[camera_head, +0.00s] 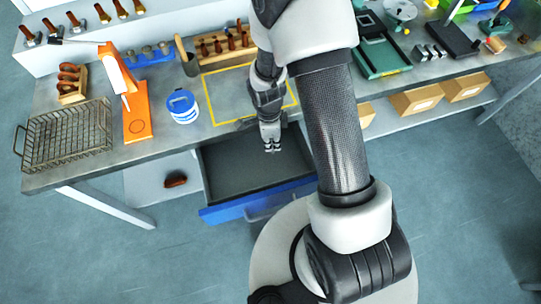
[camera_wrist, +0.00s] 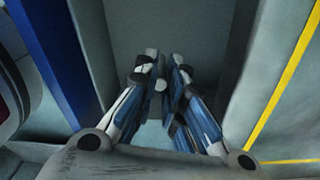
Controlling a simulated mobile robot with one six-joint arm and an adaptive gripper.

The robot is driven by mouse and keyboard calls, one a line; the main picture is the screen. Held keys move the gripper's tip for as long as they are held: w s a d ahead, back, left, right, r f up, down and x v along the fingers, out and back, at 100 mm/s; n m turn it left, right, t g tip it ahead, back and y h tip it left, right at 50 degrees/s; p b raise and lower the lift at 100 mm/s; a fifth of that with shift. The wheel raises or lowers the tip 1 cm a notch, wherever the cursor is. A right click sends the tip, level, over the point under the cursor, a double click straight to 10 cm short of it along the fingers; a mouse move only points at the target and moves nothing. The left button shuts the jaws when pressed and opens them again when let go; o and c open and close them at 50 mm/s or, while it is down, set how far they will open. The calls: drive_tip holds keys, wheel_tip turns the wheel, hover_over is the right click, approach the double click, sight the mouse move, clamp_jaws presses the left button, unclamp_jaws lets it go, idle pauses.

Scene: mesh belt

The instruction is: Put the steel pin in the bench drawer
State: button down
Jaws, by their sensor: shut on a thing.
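The bench drawer (camera_head: 235,176) is pulled open below the worktop, with a dark, empty-looking inside and a blue front. Its blue front also shows at the left in the wrist view (camera_wrist: 52,60). My gripper (camera_head: 271,147) points down over the rear part of the drawer. In the wrist view my gripper (camera_wrist: 162,72) has its fingers close together over the grey drawer floor. A small pale end of the steel pin (camera_wrist: 160,85) seems to show between the fingers; most of it is hidden. I cannot tell the exact height above the drawer floor.
A yellow-outlined area (camera_head: 222,95) lies on the worktop behind the drawer. A brown object (camera_head: 176,180) lies on the lower shelf beside the drawer.

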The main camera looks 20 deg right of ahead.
wheel_tip(320, 180, down, 9)
drive_tip(key=shift+f+b, duration=0.2)
drive_tip(key=shift+b, duration=0.85)
drive_tip(key=shift+f, duration=0.15)
drive_tip(key=c, duration=1.7)
unclamp_jaws()
drive_tip(key=shift+o, duration=0.2)
